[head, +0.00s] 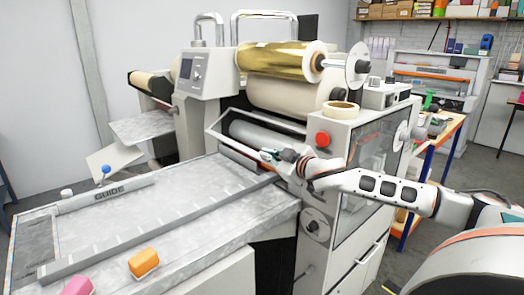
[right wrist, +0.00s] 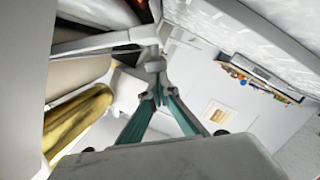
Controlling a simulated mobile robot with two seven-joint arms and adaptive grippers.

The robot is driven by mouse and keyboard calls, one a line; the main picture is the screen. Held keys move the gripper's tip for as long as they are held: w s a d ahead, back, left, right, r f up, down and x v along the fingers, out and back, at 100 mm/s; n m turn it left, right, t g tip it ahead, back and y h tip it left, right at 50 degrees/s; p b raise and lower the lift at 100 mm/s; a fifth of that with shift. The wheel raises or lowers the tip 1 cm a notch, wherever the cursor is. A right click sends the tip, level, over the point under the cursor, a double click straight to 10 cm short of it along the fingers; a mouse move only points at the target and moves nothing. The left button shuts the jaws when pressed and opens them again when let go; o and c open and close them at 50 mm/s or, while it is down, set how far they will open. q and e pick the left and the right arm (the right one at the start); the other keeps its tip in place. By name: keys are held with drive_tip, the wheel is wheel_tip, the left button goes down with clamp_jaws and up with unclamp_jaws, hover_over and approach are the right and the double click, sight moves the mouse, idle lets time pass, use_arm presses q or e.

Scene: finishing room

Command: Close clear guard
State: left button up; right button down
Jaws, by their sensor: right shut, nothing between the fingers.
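The laminating machine's clear guard (head: 222,116) is a pale-framed see-through panel in front of the grey roller (head: 255,137), below the gold film roll. It appears tilted up, its lower frame edge standing out toward the feed table. My right gripper (head: 268,155) reaches in from the right, close to the guard's right end. In the right wrist view its teal fingers (right wrist: 157,88) meet at the tips with nothing between them. A pale bar, probably the guard's frame (right wrist: 95,45), runs up to the fingertips; I cannot tell whether they touch. My left gripper is out of view.
The feed table (head: 190,222) with its guide bar (head: 110,195) lies in front, bearing an orange block (head: 143,262) and a pink block (head: 77,287). A red button (head: 322,139) and a tape roll (head: 341,109) are near my right arm.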

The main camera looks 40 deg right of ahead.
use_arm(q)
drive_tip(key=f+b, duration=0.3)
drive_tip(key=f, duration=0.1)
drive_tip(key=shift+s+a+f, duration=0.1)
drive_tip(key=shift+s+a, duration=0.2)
use_arm(e)
drive_tip(key=d+f+n, duration=0.1)
drive_tip(key=f, duration=0.1)
drive_tip(key=f+n, duration=0.1)
drive_tip(key=f, duration=0.1)
drive_tip(key=d+f+n, duration=0.1)
drive_tip(key=f, duration=0.1)
drive_tip(key=shift+d+f+t+h, duration=0.15)
drive_tip(key=shift+d+t+h, duration=0.15)
drive_tip(key=shift+d+h, duration=0.1)
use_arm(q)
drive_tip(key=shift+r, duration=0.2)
use_arm(e)
drive_tip(key=shift+w, duration=0.1)
